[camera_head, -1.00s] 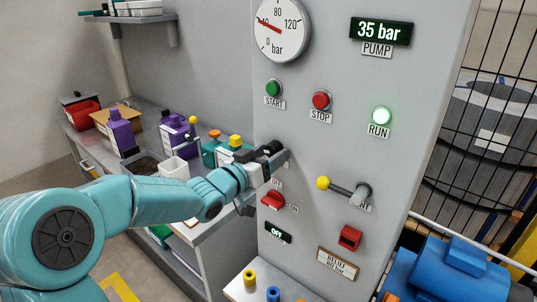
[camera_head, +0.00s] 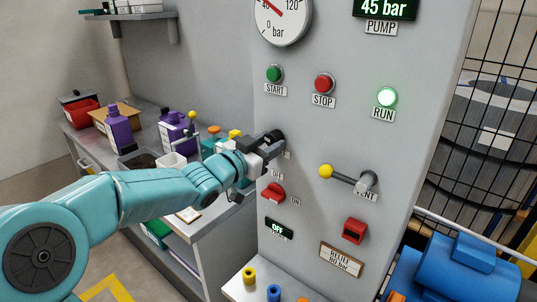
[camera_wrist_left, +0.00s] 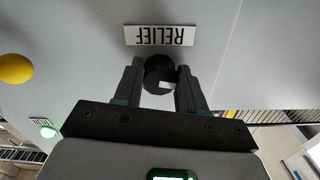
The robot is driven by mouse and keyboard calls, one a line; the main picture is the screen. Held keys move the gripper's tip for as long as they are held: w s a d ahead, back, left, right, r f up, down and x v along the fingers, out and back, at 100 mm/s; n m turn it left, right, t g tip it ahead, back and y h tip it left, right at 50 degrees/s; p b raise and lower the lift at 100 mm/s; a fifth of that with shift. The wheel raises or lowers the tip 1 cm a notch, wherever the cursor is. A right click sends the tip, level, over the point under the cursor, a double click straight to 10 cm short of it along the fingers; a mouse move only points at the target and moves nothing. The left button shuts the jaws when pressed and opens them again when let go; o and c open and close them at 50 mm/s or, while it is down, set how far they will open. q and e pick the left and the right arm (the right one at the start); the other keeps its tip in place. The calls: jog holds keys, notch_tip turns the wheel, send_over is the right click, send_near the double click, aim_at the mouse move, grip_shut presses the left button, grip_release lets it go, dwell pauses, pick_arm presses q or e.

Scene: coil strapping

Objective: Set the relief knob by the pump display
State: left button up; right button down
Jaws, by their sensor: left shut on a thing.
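The relief knob (camera_wrist_left: 160,74) is black with a white mark. In the left wrist view it sits between the two fingers of my left gripper (camera_wrist_left: 161,85), under a RELIEF label (camera_wrist_left: 160,35) that appears upside down. In the head view my left gripper (camera_head: 271,142) is at the left part of the grey panel, shut on the knob, which is mostly hidden there. The pump display (camera_head: 384,9) reads 45 bar. The gauge (camera_head: 281,14) above is partly cut off by the top edge. A plate (camera_head: 341,260) low on the panel reads RELIEF with a bar value, its number hard to read.
The yellow-tipped vent lever (camera_head: 346,176) sticks out right of my gripper. A red switch (camera_head: 273,193) is just below it. Start (camera_head: 274,74) and stop (camera_head: 324,83) buttons are above; the RUN lamp (camera_head: 386,97) glows green.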

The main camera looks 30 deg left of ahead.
pick_arm(q)
jog(key=m+b, duration=0.2)
jog(key=m, duration=0.1)
jog(key=shift+f+m, duration=0.15)
jog(key=shift+m, duration=0.15)
jog(key=shift+a+m+b, duration=0.1)
jog(key=shift+m+b, duration=0.85)
jog(key=shift+m, duration=0.45)
jog(key=shift+r, duration=0.2)
jog(key=o, duration=1.1)
jog(key=shift+w, duration=0.1)
jog(key=shift+c, duration=0.2)
jog(key=s+a, duration=0.1)
jog(key=s, duration=1.5)
jog(key=shift+s+a, duration=0.15)
jog(key=shift+s, duration=0.05)
